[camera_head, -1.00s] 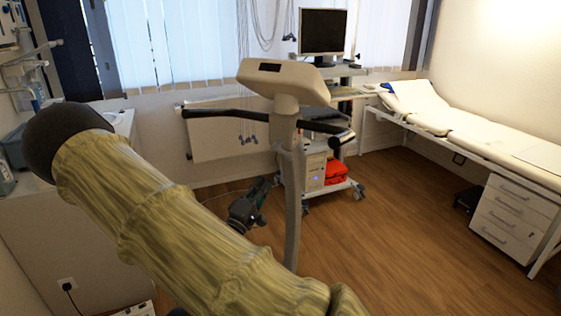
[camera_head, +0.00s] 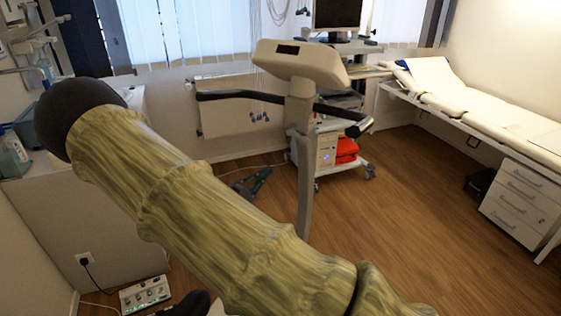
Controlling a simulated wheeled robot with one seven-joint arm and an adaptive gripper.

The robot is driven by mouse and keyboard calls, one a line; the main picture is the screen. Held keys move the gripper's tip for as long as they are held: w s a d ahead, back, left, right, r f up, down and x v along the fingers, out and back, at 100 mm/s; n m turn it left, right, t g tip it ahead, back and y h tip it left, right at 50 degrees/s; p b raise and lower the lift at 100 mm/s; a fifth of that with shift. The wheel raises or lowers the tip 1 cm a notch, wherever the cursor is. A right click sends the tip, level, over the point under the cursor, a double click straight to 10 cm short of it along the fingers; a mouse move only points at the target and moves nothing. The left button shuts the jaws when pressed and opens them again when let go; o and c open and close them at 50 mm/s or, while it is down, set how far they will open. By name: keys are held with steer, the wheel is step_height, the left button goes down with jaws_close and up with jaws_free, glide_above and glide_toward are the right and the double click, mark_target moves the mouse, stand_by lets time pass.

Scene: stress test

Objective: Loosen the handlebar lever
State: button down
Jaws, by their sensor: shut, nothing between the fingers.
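The exercise bike's light console (camera_head: 300,62) stands on a grey post in the middle of the head view. A black handlebar (camera_head: 235,95) runs out to both sides below it. At its right end is a small metallic lever-like part (camera_head: 367,124), too small to tell its setting. My gripper (camera_head: 264,174) shows as a dark, narrow shape just past my arm, left of the post and well below the handlebar. Its fingers look shut and empty, apart from the lever. My arm's thick, wood-textured link hides the bike's lower part and part of my gripper.
A white cart (camera_head: 362,163) with a monitor (camera_head: 338,14) stands behind the bike. A bed (camera_head: 480,108) and a drawer cabinet (camera_head: 517,203) are at the right. A radiator (camera_head: 222,118) is at the back wall. Wooden floor between bike and cabinet is clear.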

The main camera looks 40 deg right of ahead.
steer(key=s+r+p+x, duration=0.1)
steer(key=p+x, duration=0.4)
steer(key=x, duration=0.6)
steer(key=shift+s+d+r, duration=0.25)
steer(key=shift+s+r, duration=0.1)
steer(key=shift+r, duration=0.15)
steer(key=shift+s, duration=0.1)
